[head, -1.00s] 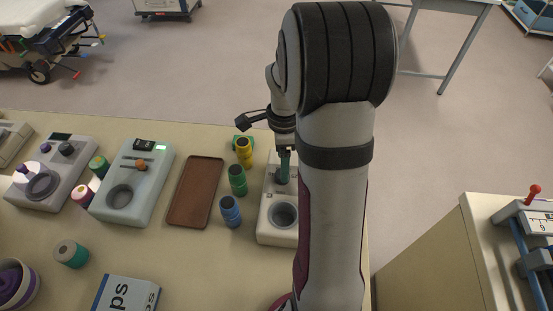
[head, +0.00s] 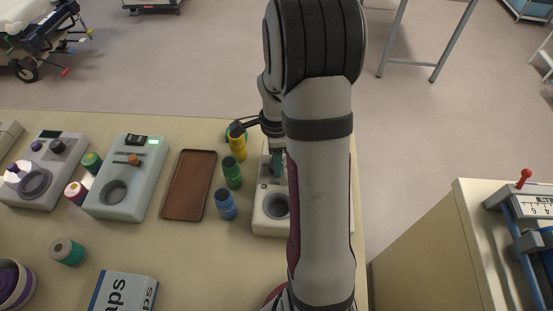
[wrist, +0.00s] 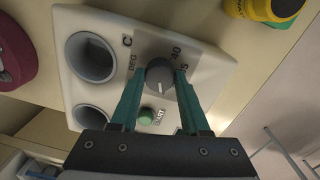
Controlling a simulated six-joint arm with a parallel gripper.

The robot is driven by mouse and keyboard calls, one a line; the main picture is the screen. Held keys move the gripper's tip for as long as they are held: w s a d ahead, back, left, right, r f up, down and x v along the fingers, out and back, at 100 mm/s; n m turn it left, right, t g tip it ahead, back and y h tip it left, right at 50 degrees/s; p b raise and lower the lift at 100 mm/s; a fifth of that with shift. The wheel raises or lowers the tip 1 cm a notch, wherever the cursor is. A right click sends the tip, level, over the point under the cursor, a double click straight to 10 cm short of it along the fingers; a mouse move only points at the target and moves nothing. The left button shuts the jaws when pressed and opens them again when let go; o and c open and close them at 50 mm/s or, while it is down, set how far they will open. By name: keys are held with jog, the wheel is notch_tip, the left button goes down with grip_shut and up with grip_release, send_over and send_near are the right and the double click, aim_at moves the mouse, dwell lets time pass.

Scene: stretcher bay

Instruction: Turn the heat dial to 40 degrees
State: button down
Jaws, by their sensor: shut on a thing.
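The heat dial (wrist: 159,76) is a round dark grey knob with a pale pointer line on a cream warmer (wrist: 68,19). In the wrist view the printed 40 is up and right of it, with another mark partly behind a finger. The pointer line runs toward the bottom of the picture, away from the 40. My gripper (wrist: 159,74) is shut on the dial, one teal finger on each side. In the head view the warmer (head: 263,216) is partly behind my arm, and my gripper (head: 277,160) hides the dial.
A green START button (wrist: 147,114) lies between my fingers, below the dial. Two round wells are at the warmer's left in the wrist view. Yellow (head: 238,148), green (head: 232,173) and blue (head: 226,204) bottles stand close left of the warmer, beside a brown tray (head: 189,185).

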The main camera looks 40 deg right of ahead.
jog(key=shift+n, duration=0.3)
jog(key=n, duration=1.2)
jog(key=shift+a+n+h, duration=0.1)
jog(key=shift+n+h, duration=0.2)
jog(key=shift+h, duration=0.1)
jog(key=n, duration=1.3)
jog(key=shift+t, duration=0.3)
jog(key=shift+n, duration=0.3)
jog(key=shift+c, duration=1.9)
grip_release()
